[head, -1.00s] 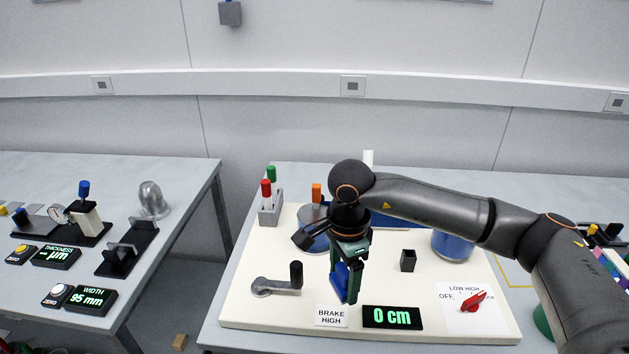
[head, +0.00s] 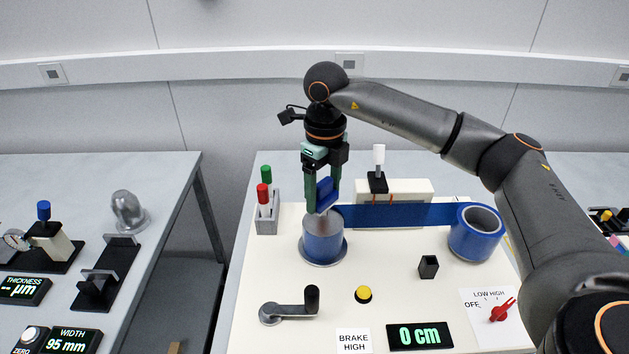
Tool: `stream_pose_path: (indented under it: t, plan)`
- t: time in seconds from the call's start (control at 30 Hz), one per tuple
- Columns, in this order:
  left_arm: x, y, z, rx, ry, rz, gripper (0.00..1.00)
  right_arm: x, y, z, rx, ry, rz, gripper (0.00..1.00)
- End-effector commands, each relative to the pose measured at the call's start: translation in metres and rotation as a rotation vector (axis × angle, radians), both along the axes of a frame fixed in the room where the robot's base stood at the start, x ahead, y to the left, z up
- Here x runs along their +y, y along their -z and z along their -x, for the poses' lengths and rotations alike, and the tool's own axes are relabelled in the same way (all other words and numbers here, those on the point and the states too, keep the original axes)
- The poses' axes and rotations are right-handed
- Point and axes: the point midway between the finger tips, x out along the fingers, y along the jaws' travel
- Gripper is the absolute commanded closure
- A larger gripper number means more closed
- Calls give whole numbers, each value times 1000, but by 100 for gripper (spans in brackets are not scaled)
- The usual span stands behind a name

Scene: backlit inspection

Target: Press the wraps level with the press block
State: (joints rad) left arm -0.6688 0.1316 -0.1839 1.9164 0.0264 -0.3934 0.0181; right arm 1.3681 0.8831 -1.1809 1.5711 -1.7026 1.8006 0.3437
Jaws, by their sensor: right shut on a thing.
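My right gripper (head: 321,200) is shut on the blue press block (head: 327,193). It holds the block upright just over the near-left drum (head: 322,243), which carries the blue wraps. I cannot tell whether the block's lower end touches the drum's top. The gripper fingers and block hide part of what stands behind them. A blue band (head: 405,214) runs from the drum to the blue supply roll (head: 473,236) at the right. My left gripper is not in view.
On the cream board (head: 290,285) are a crank (head: 290,308), a yellow button (head: 363,294), a small black holder (head: 428,267), a "0 cm" display (head: 420,336) and a red switch (head: 502,310). A pen holder (head: 267,222) stands left of the drum. A white-handled part (head: 378,160) stands behind the band.

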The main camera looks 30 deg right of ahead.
Motion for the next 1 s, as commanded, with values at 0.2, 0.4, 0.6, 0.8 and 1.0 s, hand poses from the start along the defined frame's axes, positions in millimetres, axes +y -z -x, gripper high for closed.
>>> stream_pose_path:
  t: [0.2,0.4,0.6,0.8,1.0]
  plan:
    - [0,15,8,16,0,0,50,0,14,0,0,-1,0,70]
    - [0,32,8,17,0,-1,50,0,35,0,-1,-2,0,70]
    - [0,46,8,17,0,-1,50,0,54,1,0,-2,0,70]
    - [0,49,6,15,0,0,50,0,60,0,-1,-2,0,70]
    - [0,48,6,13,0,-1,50,0,59,1,-1,-2,0,70]
